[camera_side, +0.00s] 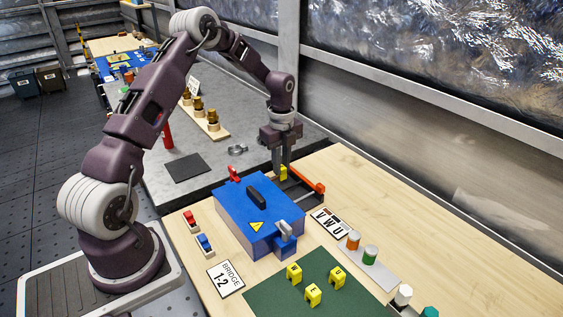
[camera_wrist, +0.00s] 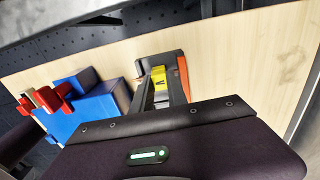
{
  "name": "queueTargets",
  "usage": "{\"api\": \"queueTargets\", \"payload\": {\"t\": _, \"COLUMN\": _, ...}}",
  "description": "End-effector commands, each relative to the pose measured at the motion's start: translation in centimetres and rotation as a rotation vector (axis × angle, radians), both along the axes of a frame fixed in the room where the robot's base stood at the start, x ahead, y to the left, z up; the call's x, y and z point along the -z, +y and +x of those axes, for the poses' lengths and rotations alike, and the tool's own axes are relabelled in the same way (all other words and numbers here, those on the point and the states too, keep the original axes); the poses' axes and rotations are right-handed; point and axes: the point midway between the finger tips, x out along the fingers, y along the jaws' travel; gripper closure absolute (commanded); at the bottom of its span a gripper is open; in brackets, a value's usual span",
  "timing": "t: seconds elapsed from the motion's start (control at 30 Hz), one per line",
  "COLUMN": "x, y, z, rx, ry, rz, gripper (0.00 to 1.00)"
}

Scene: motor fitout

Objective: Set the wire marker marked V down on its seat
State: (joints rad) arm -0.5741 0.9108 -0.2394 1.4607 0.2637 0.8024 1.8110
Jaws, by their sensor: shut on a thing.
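The yellow wire marker marked V (camera_wrist: 158,80) is between the fingertips of my gripper (camera_wrist: 160,84), which is shut on it. In the side view the same marker shows as a small yellow patch below my gripper (camera_side: 282,165), just behind the blue motor housing (camera_side: 255,222). A dark open frame (camera_wrist: 155,60) lies around or under the marker in the wrist view. The seat itself is hidden, and I cannot tell whether the marker touches it. A card reading V W U (camera_side: 328,223) lies at the near right of the frame.
An orange bar (camera_side: 308,180) runs along the frame's right side. Several yellow markers (camera_side: 313,294) stand on the green mat (camera_side: 265,308). Red and blue parts (camera_side: 205,243) and a BRIDGE 1-2 card (camera_side: 226,279) lie left.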

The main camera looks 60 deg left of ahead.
Motion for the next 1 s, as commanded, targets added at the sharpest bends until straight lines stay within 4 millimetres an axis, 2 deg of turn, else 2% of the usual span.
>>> {"api": "queueTargets", "payload": {"t": 0.3, "x": 0.8, "y": 0.0, "z": 0.0, "rx": 0.000, "ry": -0.001, "rz": 0.000, "gripper": 1.00}}
{"api": "queueTargets", "payload": {"t": 0.33, "x": 0.8, "y": 0.0, "z": 0.0, "rx": 0.000, "ry": -0.001, "rz": 0.000, "gripper": 0.75}}
{"api": "queueTargets", "payload": {"t": 0.43, "x": 0.7, "y": 0.0, "z": 0.0, "rx": 0.000, "ry": -0.001, "rz": 0.000, "gripper": 0.56}}
{"api": "queueTargets", "payload": {"t": 0.73, "x": 0.4, "y": 0.0, "z": 0.1, "rx": 0.000, "ry": -0.004, "rz": 0.001, "gripper": 0.56}}
{"api": "queueTargets", "payload": {"t": 1.0, "x": -4.8, "y": 0.0, "z": 0.1, "rx": 0.000, "ry": -0.004, "rz": 0.001, "gripper": 0.56}}
